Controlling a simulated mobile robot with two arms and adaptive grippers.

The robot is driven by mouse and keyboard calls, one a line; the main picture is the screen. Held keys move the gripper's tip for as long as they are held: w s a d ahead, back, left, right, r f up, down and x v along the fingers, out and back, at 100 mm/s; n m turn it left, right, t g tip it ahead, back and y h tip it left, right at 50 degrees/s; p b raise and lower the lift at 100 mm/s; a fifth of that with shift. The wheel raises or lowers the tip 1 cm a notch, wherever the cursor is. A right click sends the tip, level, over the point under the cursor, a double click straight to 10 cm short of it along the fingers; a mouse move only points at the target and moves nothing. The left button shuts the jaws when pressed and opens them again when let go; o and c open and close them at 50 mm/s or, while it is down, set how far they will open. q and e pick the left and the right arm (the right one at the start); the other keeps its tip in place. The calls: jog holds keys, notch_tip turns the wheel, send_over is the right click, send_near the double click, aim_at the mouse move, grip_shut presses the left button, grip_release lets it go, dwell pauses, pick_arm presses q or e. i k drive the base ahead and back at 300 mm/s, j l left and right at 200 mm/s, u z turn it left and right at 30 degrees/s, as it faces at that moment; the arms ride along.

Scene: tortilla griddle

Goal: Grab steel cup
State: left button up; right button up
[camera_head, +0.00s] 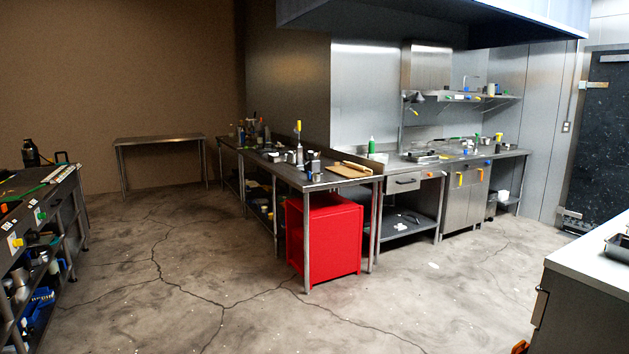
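Small steel cup-like containers (314,165) stand on the near part of the long steel table in the middle of the room. They are far off and too small for me to tell which is the steel cup. More silvery round vessels (19,279) sit on a lower shelf of the steel workbench at the left edge. Neither of my grippers shows in the head view.
The long steel table (262,162) holds bottles and a wooden board (349,169); a red cabinet (324,236) stands under its near end. A counter (598,243) stands at right. An empty table (159,139) is at the back. Cracked floor between is open.

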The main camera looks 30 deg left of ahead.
aim_at(313, 177)
jog(key=i+j+u, duration=0.25)
jog(key=j, duration=0.25)
jog(key=i+j+u, duration=0.8)
jog(key=i+u, duration=0.2)
jog(key=i, duration=0.15)
jog(key=i+u, duration=0.35)
